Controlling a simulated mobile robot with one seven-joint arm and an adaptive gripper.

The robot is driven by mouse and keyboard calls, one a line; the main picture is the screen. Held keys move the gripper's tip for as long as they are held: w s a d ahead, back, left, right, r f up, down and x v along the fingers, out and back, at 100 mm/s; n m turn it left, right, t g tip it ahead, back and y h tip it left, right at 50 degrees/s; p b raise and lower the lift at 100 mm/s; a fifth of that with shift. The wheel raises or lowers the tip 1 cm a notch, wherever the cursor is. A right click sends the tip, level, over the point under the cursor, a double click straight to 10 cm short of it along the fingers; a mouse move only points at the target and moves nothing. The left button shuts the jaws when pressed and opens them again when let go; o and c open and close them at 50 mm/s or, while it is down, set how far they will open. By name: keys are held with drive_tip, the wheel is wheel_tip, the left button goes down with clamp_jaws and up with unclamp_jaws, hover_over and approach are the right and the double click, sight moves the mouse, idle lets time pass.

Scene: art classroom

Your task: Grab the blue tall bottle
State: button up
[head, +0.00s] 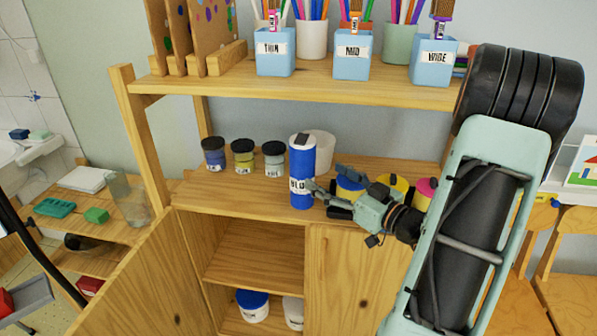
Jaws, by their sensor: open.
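The blue tall bottle (302,165) stands upright on the wooden cabinet's middle shelf (235,203) in the head view. It has a white top and a white label reading "BLU", partly covered by my gripper. My gripper (322,199) is open at the bottle's right side, low on its body. One finger overlaps the bottle's right edge in the picture. I cannot tell whether it touches the bottle or whether the bottle lies between the fingers.
Small jars (243,156) stand left of the bottle and a white cup (322,148) behind it. Colored-lid pots (398,184) sit behind my gripper. Labelled blue brush holders (352,62) stand on the upper shelf. The left cabinet door (150,275) hangs open below.

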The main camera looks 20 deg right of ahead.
sight(302, 162)
drive_tip(key=x, duration=0.8)
drive_tip(key=shift+w+a+r, duration=0.15)
drive_tip(key=shift+w+a, duration=0.1)
drive_tip(key=shift+a, duration=0.15)
drive_tip(key=shift+c, duration=0.7)
drive_tip(key=shift+r, duration=0.1)
clamp_jaws()
